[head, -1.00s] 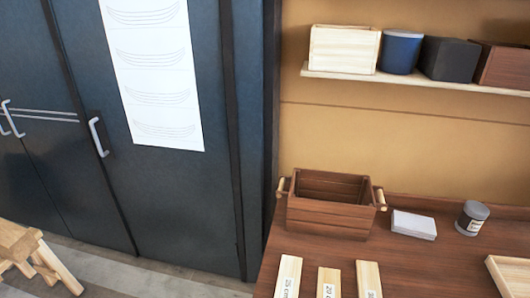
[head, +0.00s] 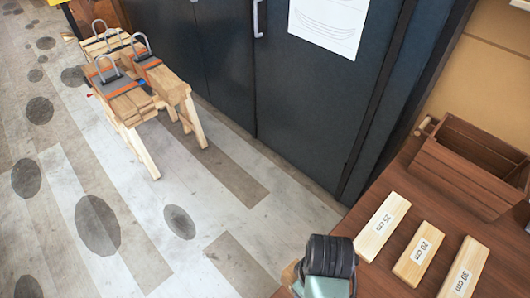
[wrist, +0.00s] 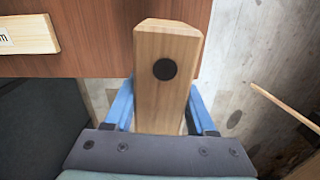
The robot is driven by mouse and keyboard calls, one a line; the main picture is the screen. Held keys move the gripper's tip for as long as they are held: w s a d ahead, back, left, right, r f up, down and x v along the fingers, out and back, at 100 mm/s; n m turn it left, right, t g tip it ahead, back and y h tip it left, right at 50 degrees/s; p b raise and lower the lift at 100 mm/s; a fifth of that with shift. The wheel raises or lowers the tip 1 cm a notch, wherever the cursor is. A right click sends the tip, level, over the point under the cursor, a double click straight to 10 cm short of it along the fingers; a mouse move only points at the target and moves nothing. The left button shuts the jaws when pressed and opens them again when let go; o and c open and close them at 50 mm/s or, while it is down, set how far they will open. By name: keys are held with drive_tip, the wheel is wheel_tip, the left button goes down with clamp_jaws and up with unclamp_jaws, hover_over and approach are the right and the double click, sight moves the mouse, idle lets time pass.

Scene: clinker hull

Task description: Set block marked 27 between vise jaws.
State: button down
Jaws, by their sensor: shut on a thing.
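In the wrist view my gripper (wrist: 163,112) is shut on a pale wooden block (wrist: 168,45), with a blue finger on each side of it. The block has a round black spot near its visible end. I see no number on the faces that show. The held block is over or near the edge of a brown wooden bench (wrist: 90,63); I cannot tell its height. In the head view part of my arm shows at the bottom, beside the bench. I can make out no vise in these frames.
Three pale blocks lie on the bench, marked 25 cm (head: 382,226), 20 cm (head: 418,253) and 30 cm (head: 463,270). A brown wooden crate (head: 465,165) stands behind them. Wooden trestles with straps and metal hoops (head: 135,90) stand by dark cabinets (head: 310,90). Open floor (head: 150,225) lies left.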

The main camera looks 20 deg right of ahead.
drive_tip(key=w+a+f+m+b, duration=0.1)
drive_tip(key=w+a, duration=0.3)
drive_tip(key=a, duration=0.4)
drive_tip(key=w+a+f+m+b, duration=0.2)
drive_tip(key=w+a, duration=0.3)
drive_tip(key=a, duration=0.2)
drive_tip(key=shift+w+a+f+m+b, duration=0.15)
drive_tip(key=shift+w+a+m+b, duration=0.15)
drive_tip(key=shift+a+m+b, duration=0.1)
